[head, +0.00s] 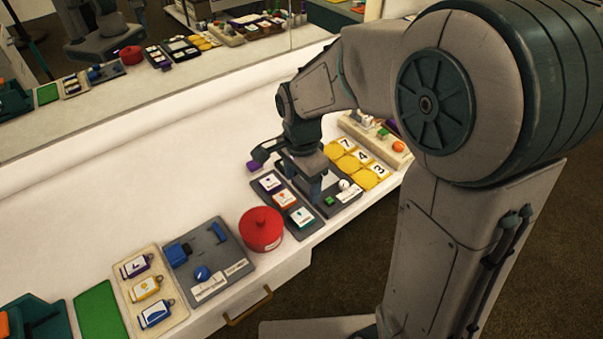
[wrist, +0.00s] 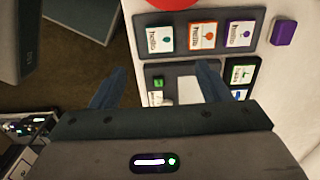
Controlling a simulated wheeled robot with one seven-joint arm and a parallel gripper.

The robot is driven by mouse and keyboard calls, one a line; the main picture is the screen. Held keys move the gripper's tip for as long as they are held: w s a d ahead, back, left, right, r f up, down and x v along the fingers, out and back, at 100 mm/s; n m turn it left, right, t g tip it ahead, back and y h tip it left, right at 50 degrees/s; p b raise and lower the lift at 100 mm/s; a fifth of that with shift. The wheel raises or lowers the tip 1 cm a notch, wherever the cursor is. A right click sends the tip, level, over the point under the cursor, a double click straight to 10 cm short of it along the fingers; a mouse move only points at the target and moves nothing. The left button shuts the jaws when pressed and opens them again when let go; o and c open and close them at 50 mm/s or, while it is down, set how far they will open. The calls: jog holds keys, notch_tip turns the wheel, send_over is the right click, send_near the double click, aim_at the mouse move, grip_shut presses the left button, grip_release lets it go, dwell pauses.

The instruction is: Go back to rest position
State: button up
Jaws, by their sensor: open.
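My gripper (head: 286,172) is open over the right part of the white counter (head: 180,200), above a grey tray (head: 348,199). In the wrist view my gripper (wrist: 158,88) has its two fingers spread apart, with nothing held between them. The grey tray, a small green cube (wrist: 158,83) and a white card or panel show below and between the fingers. My arm reaches in from the right in the head view and hides part of the tray. How far the fingertips are above the tray is hard to tell.
A dark holder with three cards (head: 285,199) and a purple block (head: 253,167) are close to my gripper. A red lidded pot (head: 261,229) stands left of them. Yellow number tiles (head: 361,164) lie to the right. A mirror (head: 150,95) runs along the back.

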jog(key=shift+r, duration=0.95)
